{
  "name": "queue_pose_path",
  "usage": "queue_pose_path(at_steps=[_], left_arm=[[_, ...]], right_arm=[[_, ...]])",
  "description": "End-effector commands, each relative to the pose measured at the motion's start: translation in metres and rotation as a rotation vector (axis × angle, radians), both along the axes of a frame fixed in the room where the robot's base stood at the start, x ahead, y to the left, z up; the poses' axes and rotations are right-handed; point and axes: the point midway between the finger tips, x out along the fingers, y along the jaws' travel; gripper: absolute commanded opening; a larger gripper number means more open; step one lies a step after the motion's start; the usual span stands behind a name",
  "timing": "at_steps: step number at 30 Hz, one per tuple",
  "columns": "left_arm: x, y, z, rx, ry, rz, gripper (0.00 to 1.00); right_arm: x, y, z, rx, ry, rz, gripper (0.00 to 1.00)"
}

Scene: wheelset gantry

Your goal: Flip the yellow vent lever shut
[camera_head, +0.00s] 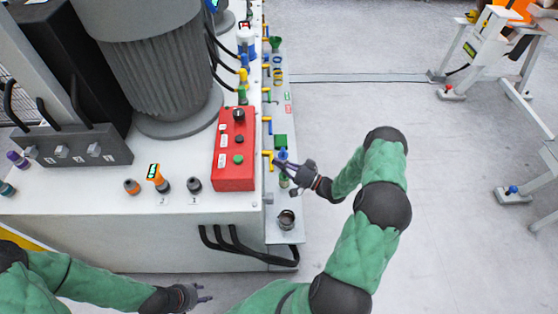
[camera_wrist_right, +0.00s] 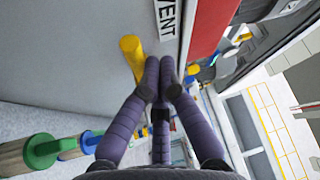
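The yellow vent lever (camera_wrist_right: 131,55) sticks out from the grey panel beside a VENT label (camera_wrist_right: 168,18) in the right wrist view. In the head view a yellow lever (camera_head: 267,155) shows on the cabinet's right side, by the red box. My right gripper (camera_head: 281,165) is just to the right of that lever. In the wrist view its fingertips (camera_wrist_right: 160,68) are close together, with nothing seen between them. They are just right of the lever; whether they touch is unclear. My left gripper (camera_head: 206,293) is open and empty, in front of the cabinet.
A red control box (camera_head: 233,150) stands on the white cabinet top. Blue and green fittings (camera_wrist_right: 75,145) sit near the right gripper. More yellow levers (camera_head: 266,122) line the side ledge. Black hoses (camera_head: 245,247) hang below. The floor to the right is clear up to a white frame.

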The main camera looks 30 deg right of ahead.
Motion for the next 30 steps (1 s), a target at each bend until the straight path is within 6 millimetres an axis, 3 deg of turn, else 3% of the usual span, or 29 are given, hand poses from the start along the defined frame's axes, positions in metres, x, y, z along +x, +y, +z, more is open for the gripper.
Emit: queue_pose_path(at_steps=[23, 30], left_arm=[[0.0, 0.0, -0.002, 0.0, 0.0, 0.0, 0.4], [0.0, 0.0, 0.008, 0.0, 0.0, 0.0, 0.4]], right_arm=[[-0.002, 0.001, -0.007, 0.001, 0.006, 0.0, 0.0], [0.004, 0.008, 0.005, 0.001, 0.004, 0.003, 0.0]])
